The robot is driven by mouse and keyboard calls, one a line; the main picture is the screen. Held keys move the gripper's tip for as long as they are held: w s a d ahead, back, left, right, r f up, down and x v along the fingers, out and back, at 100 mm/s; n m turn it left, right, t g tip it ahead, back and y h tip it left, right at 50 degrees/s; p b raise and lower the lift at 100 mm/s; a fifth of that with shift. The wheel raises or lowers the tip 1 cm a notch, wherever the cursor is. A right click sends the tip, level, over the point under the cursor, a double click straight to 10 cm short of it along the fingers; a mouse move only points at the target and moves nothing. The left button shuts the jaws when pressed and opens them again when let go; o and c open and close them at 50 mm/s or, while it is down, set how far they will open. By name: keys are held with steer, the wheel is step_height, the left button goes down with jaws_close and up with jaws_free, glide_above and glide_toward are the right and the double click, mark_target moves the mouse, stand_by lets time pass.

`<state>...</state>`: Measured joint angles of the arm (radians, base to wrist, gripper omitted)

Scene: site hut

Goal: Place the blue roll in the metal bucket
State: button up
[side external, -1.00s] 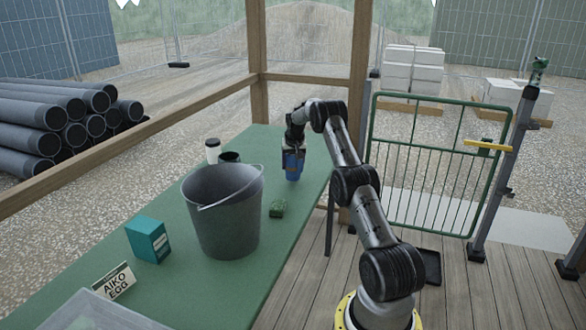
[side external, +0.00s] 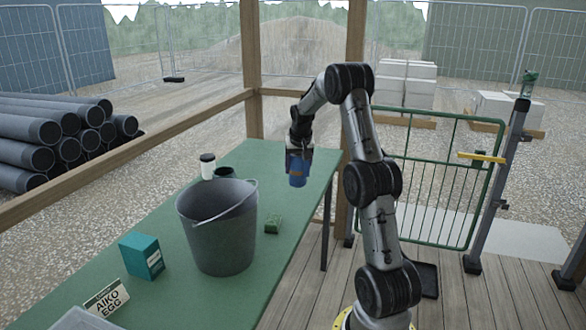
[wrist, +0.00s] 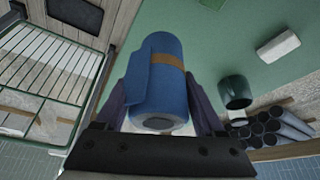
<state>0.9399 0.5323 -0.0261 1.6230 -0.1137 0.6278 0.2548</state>
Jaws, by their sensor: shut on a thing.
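The blue roll (side external: 298,179) hangs below my gripper (side external: 298,158), above the far right part of the green table. In the wrist view the blue roll (wrist: 155,75), with a brown band around it, sits between the two fingers of my gripper (wrist: 160,108), which is shut on it. The metal bucket (side external: 222,240) stands upright on the table, to the left of the roll and nearer the camera. Its handle rests across the rim. The bucket's bottom inside is hidden. The roll is outside the bucket and apart from it.
A green sponge-like block (side external: 273,226) lies right of the bucket. A teal box (side external: 141,256) and a name sign (side external: 106,298) are in front left. A green gate (side external: 440,175) stands at right.

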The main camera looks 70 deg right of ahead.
steer(key=shift+s+a+r, duration=0.1)
steer(key=shift+a+r, duration=0.05)
steer(key=shift+r, duration=0.3)
step_height(320, 180, up, 16)
steer(key=w+a+n+t+y, duration=0.15)
steer(key=a+n, duration=0.25)
steer(key=a, duration=0.7)
steer(key=w+a+n+y, duration=0.1)
steer(key=w+a+n, duration=0.3)
steer(key=a, duration=0.6)
steer(key=w+a+n+t+y, duration=0.15)
steer(key=a+n, duration=0.35)
steer(key=a, duration=0.6)
steer(key=shift+g, duration=0.3)
steer(key=w+d+f, duration=0.1)
steer(key=w+f, duration=0.3)
steer(key=f, duration=0.1)
steer(key=w+d+f, duration=0.2)
steer(key=w+f, duration=0.2)
steer(key=f, duration=0.2)
steer(key=w+d+f, duration=0.2)
steer(key=w+f, duration=0.2)
steer(key=f, duration=0.2)
steer(key=shift+w+d, duration=0.15)
steer(key=shift+w, duration=0.25)
steer(key=shift+f, duration=0.5)
